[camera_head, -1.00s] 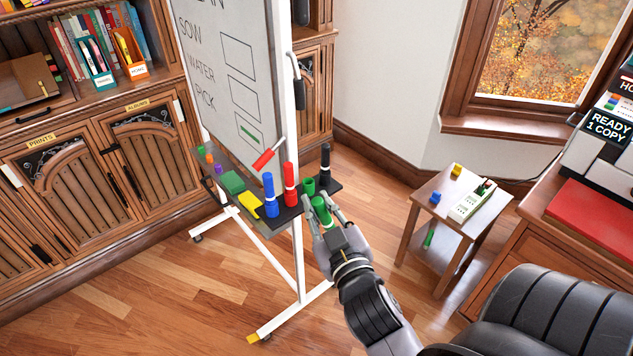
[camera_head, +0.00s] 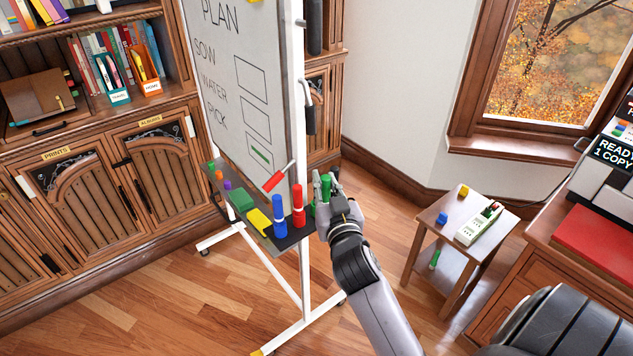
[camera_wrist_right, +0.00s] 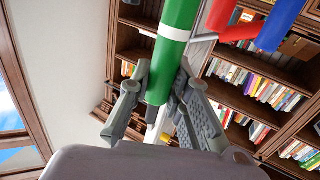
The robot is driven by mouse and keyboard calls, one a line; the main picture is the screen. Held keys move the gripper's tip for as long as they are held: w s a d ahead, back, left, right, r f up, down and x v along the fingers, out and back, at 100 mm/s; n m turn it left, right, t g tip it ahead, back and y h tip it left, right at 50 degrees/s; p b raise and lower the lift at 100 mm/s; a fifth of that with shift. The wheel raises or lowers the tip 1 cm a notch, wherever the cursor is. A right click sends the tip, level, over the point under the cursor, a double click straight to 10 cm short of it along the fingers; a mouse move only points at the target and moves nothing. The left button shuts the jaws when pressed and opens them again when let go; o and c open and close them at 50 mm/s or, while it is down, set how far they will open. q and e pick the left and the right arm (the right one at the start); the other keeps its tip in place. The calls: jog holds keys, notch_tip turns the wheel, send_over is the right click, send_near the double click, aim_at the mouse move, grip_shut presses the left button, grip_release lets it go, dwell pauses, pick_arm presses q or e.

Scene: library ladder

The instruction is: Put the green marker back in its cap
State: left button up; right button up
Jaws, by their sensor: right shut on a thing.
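My right gripper (camera_head: 326,186) is shut on a thick green marker (camera_head: 326,181) at the right end of the whiteboard tray (camera_head: 292,238). In the right wrist view the marker (camera_wrist_right: 172,65) sits between the two fingers (camera_wrist_right: 158,98), with a white band around it and green on both sides of the band. A second green piece (camera_head: 312,208) shows low beside the gripper, partly hidden; I cannot tell whether it is the cap or whether the marker touches it. My left gripper is not in view.
A blue marker (camera_head: 280,214) and a red marker (camera_head: 298,204) stand upright close left of the gripper. A red-and-white item (camera_head: 276,180) leans by the board. A side table (camera_head: 436,222) stands right, with a small green object (camera_head: 434,259) on its lower shelf.

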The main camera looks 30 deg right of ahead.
jog(key=x, duration=0.8)
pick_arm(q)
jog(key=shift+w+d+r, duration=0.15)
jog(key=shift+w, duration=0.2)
pick_arm(e)
notch_tip(320, 180, down, 7)
jog(key=shift+w+r, duration=0.2)
jog(key=shift+w, duration=0.1)
jog(key=shift+d, duration=0.1)
jog(key=shift+f, duration=0.1)
jog(key=o, duration=0.9)
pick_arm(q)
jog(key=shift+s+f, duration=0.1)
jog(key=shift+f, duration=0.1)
pick_arm(e)
jog(key=shift+f, duration=0.1)
